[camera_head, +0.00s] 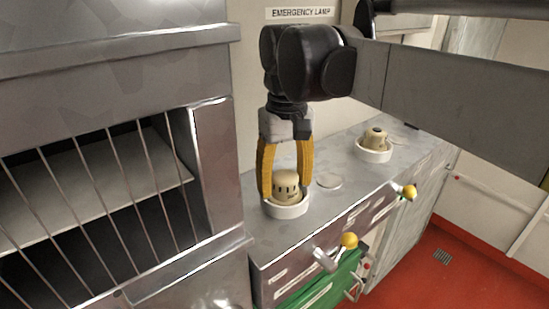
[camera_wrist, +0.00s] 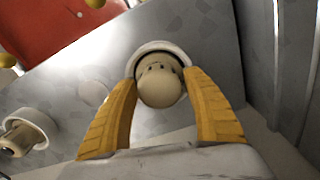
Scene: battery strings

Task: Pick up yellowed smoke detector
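A cream-yellow smoke detector (camera_head: 286,184) with dark slots sits in a white round dish (camera_head: 288,209) on the metal counter. My gripper (camera_head: 284,192) points down over it, its yellow fingers on either side of the detector. In the wrist view the detector (camera_wrist: 160,84) lies between the spread fingertips (camera_wrist: 162,84). The fingers look open, and I cannot tell whether either touches it. A second cream detector (camera_head: 375,137) sits in another white dish (camera_head: 374,153) farther back on the counter. It also shows at the left of the wrist view (camera_wrist: 22,138).
A flat pale disc (camera_head: 329,181) lies on the counter (camera_head: 335,158) between the two dishes. A metal cabinet with a barred front (camera_head: 100,180) stands close on the left. Yellow-knobbed handles (camera_head: 348,241) stick out from the counter's front.

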